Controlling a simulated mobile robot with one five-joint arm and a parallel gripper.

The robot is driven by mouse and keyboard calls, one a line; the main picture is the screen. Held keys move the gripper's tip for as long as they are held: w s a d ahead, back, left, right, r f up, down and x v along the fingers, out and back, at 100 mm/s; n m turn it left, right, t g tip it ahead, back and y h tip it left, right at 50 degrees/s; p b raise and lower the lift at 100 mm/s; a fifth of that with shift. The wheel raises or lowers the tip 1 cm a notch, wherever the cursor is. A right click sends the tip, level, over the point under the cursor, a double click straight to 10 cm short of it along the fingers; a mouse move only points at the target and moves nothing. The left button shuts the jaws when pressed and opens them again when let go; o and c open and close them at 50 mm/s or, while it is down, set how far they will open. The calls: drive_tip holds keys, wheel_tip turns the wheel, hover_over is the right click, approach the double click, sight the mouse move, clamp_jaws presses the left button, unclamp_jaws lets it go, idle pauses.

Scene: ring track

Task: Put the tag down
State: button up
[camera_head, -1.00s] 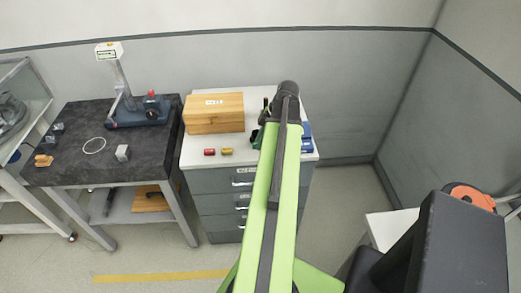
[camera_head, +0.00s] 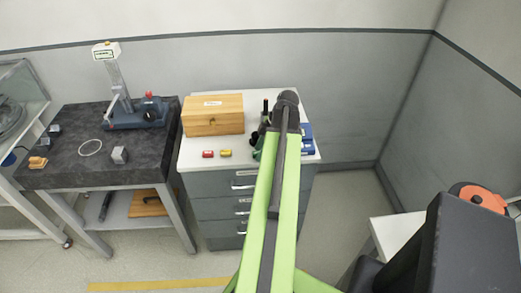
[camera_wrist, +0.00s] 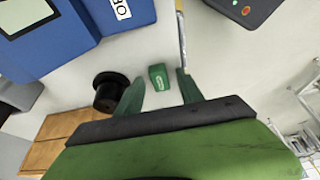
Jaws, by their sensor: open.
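A small green tag (camera_wrist: 158,77) with a white mark shows in the wrist view, against the white top of the drawer cabinet. My gripper (camera_wrist: 160,74) has its two green fingers spread, one on each side of the tag, with a clear gap between each finger and the tag. Whether the tag lies flat on the top is hard to tell. In the head view my arm reaches over the drawer cabinet (camera_head: 195,161) and hides much of its right side. I cannot make out the tag there.
A black round knob-like object (camera_wrist: 108,92) stands close beside the left finger. A blue box (camera_wrist: 75,35) and a wooden box (camera_head: 212,118) stand nearby. A red cylinder (camera_head: 208,154) and a yellow one (camera_head: 226,153) are near the cabinet's front edge. A dark worktable (camera_head: 80,175) stands left.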

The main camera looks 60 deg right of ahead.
drive_tip(key=p+v, duration=1.1)
drive_tip(key=v, duration=0.1)
drive_tip(key=shift+r, duration=0.2)
